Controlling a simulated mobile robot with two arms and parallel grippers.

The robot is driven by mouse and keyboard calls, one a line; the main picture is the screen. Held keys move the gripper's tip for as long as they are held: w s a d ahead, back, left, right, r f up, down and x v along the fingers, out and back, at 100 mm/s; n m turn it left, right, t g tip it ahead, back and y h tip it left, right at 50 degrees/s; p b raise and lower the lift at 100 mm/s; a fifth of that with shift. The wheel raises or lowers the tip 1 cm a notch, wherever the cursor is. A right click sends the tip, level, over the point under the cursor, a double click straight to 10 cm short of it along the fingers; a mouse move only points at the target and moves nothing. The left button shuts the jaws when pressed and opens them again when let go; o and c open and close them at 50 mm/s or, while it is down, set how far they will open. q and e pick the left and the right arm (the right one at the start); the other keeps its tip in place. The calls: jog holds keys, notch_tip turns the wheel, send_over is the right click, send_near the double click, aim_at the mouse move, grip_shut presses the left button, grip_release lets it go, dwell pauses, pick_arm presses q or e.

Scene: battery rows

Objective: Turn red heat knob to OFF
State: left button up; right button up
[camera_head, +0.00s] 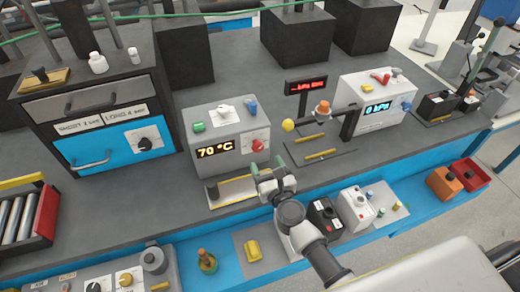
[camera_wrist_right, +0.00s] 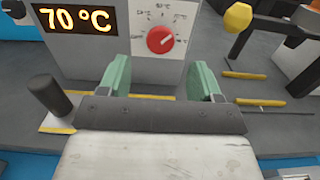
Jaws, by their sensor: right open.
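The red heat knob (camera_head: 257,145) is on the front panel of a white heater box (camera_head: 224,142) in the middle of the bench. In the right wrist view the red knob (camera_wrist_right: 161,39) sits in a ring of temperature marks, with its white pointer line slanting toward the upper right. The display (camera_wrist_right: 74,20) beside it reads 70 °C. My right gripper (camera_head: 269,170) is in front of the box, below and short of the knob. Its green fingers (camera_wrist_right: 160,82) are open, with nothing between them, and the knob lies beyond them. My left gripper is not in view.
A yellow-edged plate with a dark post (camera_wrist_right: 48,96) lies before the box. A yellow ball (camera_head: 289,125) and a stand with yellow rods (camera_head: 320,154) are at right. A pressure box (camera_head: 377,100) stands farther right. A blue-fronted oven (camera_head: 120,148) is at left.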

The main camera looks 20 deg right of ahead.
aim_at(259, 150)
jog(key=w, duration=0.6)
jog(key=shift+a, duration=0.1)
jog(key=shift+c, duration=0.4)
jog(key=c, duration=0.8)
